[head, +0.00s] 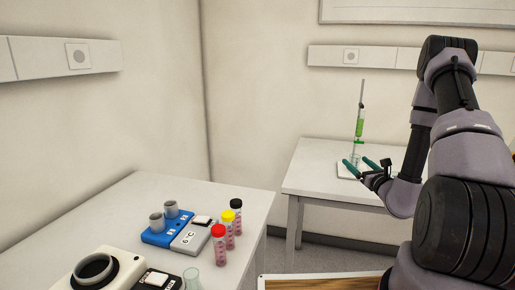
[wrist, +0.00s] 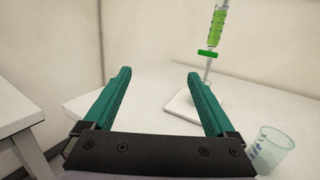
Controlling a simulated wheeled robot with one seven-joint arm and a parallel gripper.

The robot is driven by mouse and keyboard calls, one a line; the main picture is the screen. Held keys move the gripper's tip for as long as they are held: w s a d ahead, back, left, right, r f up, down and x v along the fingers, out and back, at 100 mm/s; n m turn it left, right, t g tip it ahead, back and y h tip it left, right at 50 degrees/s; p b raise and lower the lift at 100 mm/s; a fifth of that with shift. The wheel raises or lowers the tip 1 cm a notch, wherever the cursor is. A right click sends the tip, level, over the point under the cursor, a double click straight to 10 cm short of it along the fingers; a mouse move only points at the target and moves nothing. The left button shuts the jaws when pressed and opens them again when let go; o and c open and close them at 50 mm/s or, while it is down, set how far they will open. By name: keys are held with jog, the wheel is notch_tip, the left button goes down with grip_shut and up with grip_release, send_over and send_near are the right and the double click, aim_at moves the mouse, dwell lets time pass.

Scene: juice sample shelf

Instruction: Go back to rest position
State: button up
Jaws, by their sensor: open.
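My gripper (head: 360,170) is at the far white table in the head view, with its two green fingers spread and empty. In the wrist view my gripper (wrist: 158,82) also shows open, with nothing between the fingers. A green-filled column (wrist: 215,28) stands upright beyond the right finger, with a green piece at its lower end. In the head view this column (head: 359,129) rises just behind my fingers. A clear beaker (wrist: 273,150) with blue markings stands right of the right finger in the wrist view, apart from it.
The near white table (head: 135,205) holds a blue device (head: 166,228), a grey device (head: 190,238), tubes with red (head: 219,242), yellow (head: 228,228) and black (head: 236,215) caps, and a round-topped device (head: 95,270). The far table (head: 310,170) has bare surface at left.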

jog(key=s+a+r+n+g+y, duration=0.2)
jog(key=a+r+n+g+y, duration=0.2)
jog(key=a+r+n+y, duration=0.6)
jog(key=s+a+r+n+g+y, duration=0.2)
jog(key=s+a+r+n+g, duration=0.75)
jog(key=s+a+g, duration=0.2)
jog(key=s+r+n+g+h, duration=0.25)
jog(key=s+n+h, duration=0.35)
jog(key=s, duration=0.5)
jog(key=s+d+r+n+t+h, duration=0.3)
jog(key=d+r+t+h, duration=0.3)
jog(key=d+h, duration=0.2)
jog(key=shift+s+d, duration=0.6)
jog(key=shift+d, duration=0.4)
